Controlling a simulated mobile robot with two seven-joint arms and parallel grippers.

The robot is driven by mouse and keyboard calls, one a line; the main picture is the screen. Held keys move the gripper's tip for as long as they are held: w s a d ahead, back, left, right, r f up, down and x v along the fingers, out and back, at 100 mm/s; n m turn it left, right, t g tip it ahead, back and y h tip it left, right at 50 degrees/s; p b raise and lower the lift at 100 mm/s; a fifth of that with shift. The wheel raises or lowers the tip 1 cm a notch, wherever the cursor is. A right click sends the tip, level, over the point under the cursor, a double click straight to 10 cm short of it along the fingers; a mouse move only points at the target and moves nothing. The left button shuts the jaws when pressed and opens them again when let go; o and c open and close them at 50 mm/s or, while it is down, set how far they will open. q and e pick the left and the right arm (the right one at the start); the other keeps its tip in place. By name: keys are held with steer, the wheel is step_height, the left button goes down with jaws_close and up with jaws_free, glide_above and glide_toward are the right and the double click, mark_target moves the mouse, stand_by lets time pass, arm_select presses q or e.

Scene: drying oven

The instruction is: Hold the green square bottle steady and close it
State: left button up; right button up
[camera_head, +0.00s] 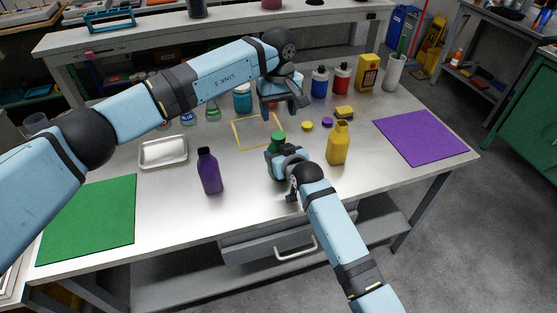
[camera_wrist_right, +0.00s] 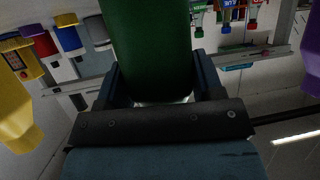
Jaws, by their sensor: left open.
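The green bottle (camera_head: 275,146) stands near the middle of the metal table. Its top shows a lighter green, rounded cap-like part (camera_head: 278,136); I cannot tell whether this is a cap fully seated. My right gripper (camera_head: 284,161) reaches in from the front, with its fingers around the bottle's body. In the right wrist view the green bottle (camera_wrist_right: 155,45) fills the space between the two fingers, which are shut on it. My left gripper (camera_head: 283,106) is open and empty, above and behind the bottle, apart from it.
A purple bottle (camera_head: 209,173) stands left and a yellow bottle (camera_head: 338,145) right. A yellow cap (camera_head: 307,125), purple cap (camera_head: 327,122) and sponge (camera_head: 344,112) lie behind. A yellow square outline (camera_head: 237,138), metal tray (camera_head: 163,153), green mat (camera_head: 90,222) and purple mat (camera_head: 421,137) surround them.

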jaws_close()
arm_select(q)
steer(key=n, duration=1.3)
steer(key=shift+n, duration=0.4)
steer(key=n, duration=0.4)
steer(key=shift+n, duration=0.3)
steer(key=n, duration=0.8)
steer(key=shift+n, duration=0.3)
steer(key=n, duration=0.9)
